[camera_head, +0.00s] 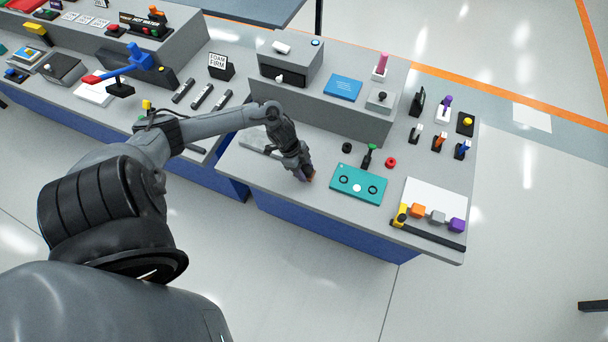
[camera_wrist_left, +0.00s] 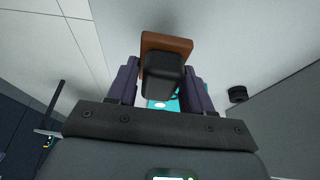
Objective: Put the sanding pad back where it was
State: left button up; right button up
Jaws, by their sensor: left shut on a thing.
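The sanding pad shows in the left wrist view as a brown block (camera_wrist_left: 166,41) with a black grip (camera_wrist_left: 164,76). My left gripper (camera_wrist_left: 161,88) is shut on it, with a purple finger on each side of the black grip. In the head view my left gripper (camera_head: 305,175) points down low over the front left part of the right-hand table. It mostly hides the pad, of which a small brown bit shows at the fingertips. I cannot tell whether the pad touches the tabletop. My right gripper is not in view.
A pale grey slab (camera_head: 258,141) lies left of the gripper. A teal plate (camera_head: 345,190) with black rings lies to the right. A raised grey shelf (camera_head: 345,118) stands behind. A white sheet (camera_head: 436,196) and coloured blocks lie further right. The table's front edge is close.

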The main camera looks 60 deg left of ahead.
pick_arm(q)
jog(key=shift+f+b, duration=0.3)
jog(key=shift+f, duration=1.65)
jog(key=shift+f, duration=0.15)
jog(key=o, duration=1)
